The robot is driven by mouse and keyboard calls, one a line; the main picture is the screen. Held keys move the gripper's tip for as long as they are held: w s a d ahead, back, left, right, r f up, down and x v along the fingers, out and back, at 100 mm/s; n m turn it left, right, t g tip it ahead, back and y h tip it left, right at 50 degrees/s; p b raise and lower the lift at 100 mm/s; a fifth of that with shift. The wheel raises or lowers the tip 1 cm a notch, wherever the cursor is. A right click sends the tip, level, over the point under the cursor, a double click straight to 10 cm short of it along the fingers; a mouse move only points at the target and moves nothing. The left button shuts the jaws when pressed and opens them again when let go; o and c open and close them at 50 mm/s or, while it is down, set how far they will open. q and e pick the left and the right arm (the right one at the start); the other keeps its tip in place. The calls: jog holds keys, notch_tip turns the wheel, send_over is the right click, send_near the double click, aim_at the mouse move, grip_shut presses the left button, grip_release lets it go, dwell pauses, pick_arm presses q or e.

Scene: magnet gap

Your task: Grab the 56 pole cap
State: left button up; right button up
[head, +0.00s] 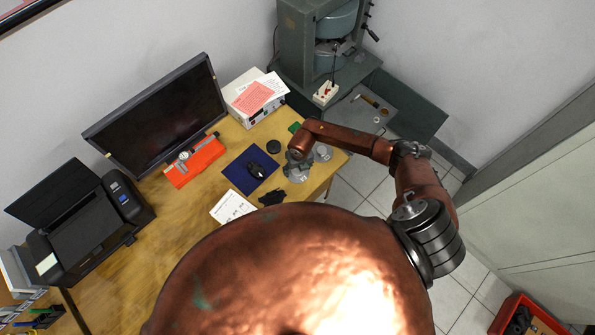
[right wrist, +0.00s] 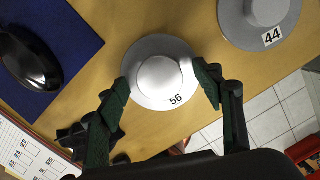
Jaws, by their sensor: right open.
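The 56 pole cap (right wrist: 178,99) is a grey stepped disc with a raised round middle, lying on the wooden table in the right wrist view. Its printed 56 faces the gripper. My right gripper (right wrist: 164,82) is open, with one green-padded finger on each side of the raised middle, over the rim. I cannot tell whether the fingers touch it. In the head view the right wrist hides part of the grey cap (head: 298,175) beneath it. The 44 pole cap (right wrist: 258,22) lies to the right, apart from it. My left gripper is not in view.
A blue mat (right wrist: 22,75) with a black mouse (right wrist: 28,62) lies left of the cap. A black item (head: 272,197) and a printed sheet (head: 232,207) lie nearby. The table edge is close on the right, with tiled floor (head: 350,190) beyond.

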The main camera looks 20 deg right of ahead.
jog(key=shift+c, duration=0.3)
grip_shut()
dwell(0.5)
jog(key=shift+r, duration=0.1)
